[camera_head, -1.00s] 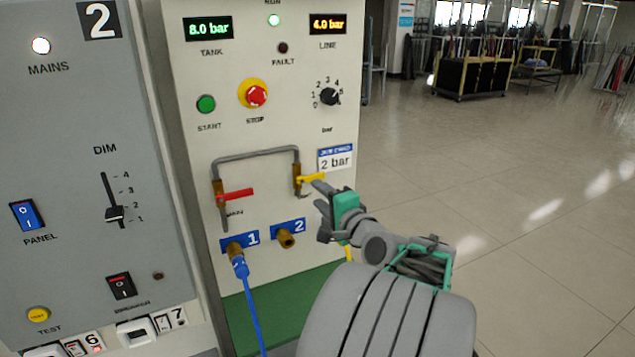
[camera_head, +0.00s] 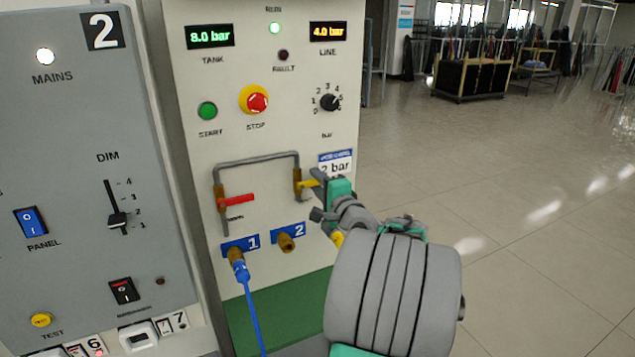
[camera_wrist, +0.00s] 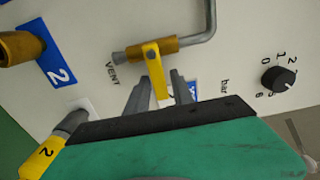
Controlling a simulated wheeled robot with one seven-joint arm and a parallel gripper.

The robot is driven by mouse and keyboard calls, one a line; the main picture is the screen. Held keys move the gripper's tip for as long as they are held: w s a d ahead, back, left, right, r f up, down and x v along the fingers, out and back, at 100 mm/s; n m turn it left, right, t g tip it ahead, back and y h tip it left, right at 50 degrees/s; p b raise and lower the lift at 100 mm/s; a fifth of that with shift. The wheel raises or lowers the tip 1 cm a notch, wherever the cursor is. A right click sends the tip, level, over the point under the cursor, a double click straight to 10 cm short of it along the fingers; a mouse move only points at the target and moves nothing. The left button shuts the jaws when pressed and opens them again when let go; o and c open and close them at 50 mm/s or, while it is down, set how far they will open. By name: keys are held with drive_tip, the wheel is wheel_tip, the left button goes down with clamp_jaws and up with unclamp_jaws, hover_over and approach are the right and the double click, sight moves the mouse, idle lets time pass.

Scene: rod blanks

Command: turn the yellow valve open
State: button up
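The yellow valve handle (camera_head: 308,184) sits on a brass body at the right leg of the grey pipe, and sticks out to the right, roughly across that leg. In the wrist view the yellow handle (camera_wrist: 154,66) reaches down between my two fingers, next to the printed word VENT. My gripper (camera_wrist: 160,92) is open around the handle, with a finger on each side and visible gaps. In the head view my gripper (camera_head: 317,196) is at the handle's outer end and partly hides it. The card above reads 2 bar and is partly covered.
A red valve handle (camera_head: 237,199) is on the left pipe leg. Below are brass port 1 with a blue hose (camera_head: 241,272) and empty port 2 (camera_head: 285,241). A yellow piece marked 2 (camera_wrist: 42,158) is close below my gripper. A pressure knob (camera_head: 330,102) is above.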

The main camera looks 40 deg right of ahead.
sight(295, 163)
clamp_jaws()
